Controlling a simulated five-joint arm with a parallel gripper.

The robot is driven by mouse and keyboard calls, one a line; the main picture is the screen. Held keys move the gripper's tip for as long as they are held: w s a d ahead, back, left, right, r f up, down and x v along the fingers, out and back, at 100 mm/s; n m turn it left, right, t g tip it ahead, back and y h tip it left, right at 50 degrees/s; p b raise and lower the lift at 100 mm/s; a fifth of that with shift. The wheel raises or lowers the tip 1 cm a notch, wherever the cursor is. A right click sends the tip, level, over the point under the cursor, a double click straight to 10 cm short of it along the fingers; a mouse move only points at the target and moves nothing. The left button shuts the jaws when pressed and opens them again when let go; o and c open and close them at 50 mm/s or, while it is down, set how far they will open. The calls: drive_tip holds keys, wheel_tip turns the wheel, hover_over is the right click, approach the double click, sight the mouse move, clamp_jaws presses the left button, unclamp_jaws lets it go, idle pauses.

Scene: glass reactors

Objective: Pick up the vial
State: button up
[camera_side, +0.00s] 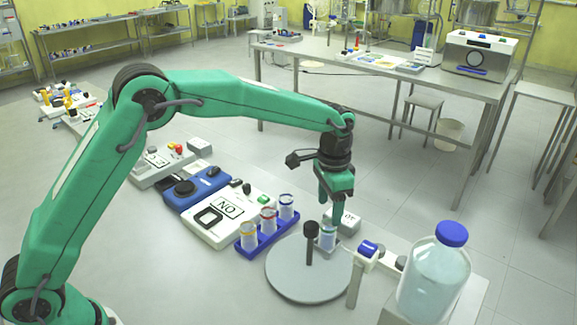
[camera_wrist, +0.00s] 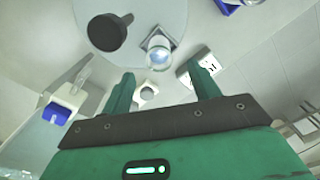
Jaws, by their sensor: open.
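A small clear vial (camera_side: 327,238) with bluish contents stands upright at the right edge of a round grey plate, beside a black-topped post (camera_side: 310,240). The wrist view also shows the vial (camera_wrist: 159,52), roughly between and just beyond my fingertips. My gripper (camera_side: 331,204) is open and empty, pointing down above the vial. In the wrist view, my two fingers (camera_wrist: 163,67) are spread wide with nothing between them. Three more vials (camera_side: 268,219) with yellow, red and blue bands stand in a blue rack to the left.
The round plate (camera_side: 295,288) lies below and left of my gripper. A blue-capped bottle (camera_side: 436,272) stands at the right front. A small blue-and-white device (camera_side: 368,250) sits right of the plate. A white instrument (camera_side: 222,214) and a blue one (camera_side: 197,187) stand left of the rack.

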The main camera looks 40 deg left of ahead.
sight(328, 229)
drive_tip(key=shift+d+f, duration=0.1)
drive_tip(key=shift+f, duration=3.9)
drive_tip(key=c, duration=1)
drive_tip(key=shift+r, duration=0.1)
drive_tip(key=shift+r, duration=5)
drive_tip(key=s+a+n, duration=0.2)
drive_tip(key=s+a, duration=0.2)
drive_tip(key=a, duration=0.5)
drive_tip(key=s+a+n, duration=0.2)
drive_tip(key=s+a, duration=0.3)
drive_tip(key=a, duration=0.4)
drive_tip(key=s+a+f+n, duration=0.1)
drive_tip(key=s+a, duration=0.3)
drive_tip(key=a, duration=0.6)
drive_tip(key=shift+s+n, duration=0.4)
drive_tip(key=shift+n, duration=0.1)
